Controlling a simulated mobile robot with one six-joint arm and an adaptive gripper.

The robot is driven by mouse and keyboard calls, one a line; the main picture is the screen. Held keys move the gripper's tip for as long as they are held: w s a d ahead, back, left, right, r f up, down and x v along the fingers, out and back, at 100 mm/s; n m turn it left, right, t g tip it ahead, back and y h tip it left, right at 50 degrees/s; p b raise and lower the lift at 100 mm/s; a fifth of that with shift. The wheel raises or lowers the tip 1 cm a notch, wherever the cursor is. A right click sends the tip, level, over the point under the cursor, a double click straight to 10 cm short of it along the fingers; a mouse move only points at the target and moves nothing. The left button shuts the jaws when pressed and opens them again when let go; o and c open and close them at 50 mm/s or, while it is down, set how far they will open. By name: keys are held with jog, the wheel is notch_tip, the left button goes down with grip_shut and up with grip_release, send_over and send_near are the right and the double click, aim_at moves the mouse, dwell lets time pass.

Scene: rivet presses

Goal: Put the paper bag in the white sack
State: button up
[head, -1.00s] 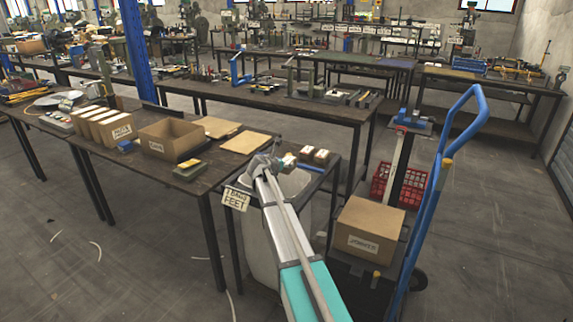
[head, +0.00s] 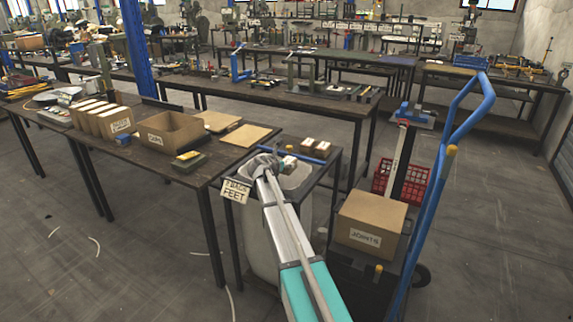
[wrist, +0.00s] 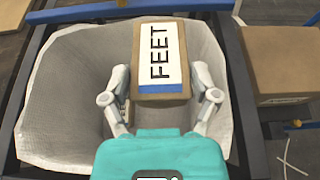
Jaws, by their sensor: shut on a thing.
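The paper bag (wrist: 160,60) is brown with a white FEET label and a blue stripe. My gripper (wrist: 160,103) is shut on it, one finger on each side, in the wrist view. The bag is held above the open mouth of the white sack (wrist: 65,95), whose pale walls show on both sides of it. The held bag is mostly hidden there behind my gripper. How high it is above the sack's bottom is unclear.
The sack hangs in a dark frame beside a workbench (head: 205,180) with brown boxes. Small brown packs (head: 314,147) stand just behind the sack. A blue-handled trolley with a carton (head: 370,222) is at the right. A hanging FEET sign (head: 235,190) is at the left.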

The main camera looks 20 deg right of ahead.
jog(key=shift+f, duration=0.15)
jog(key=o, duration=1.1)
notch_tip(320, 180, up, 26)
jog(key=p, duration=2.6)
jog(key=shift+r, duration=0.2)
jog(key=shift+s, duration=0.1)
dwell(0.6)
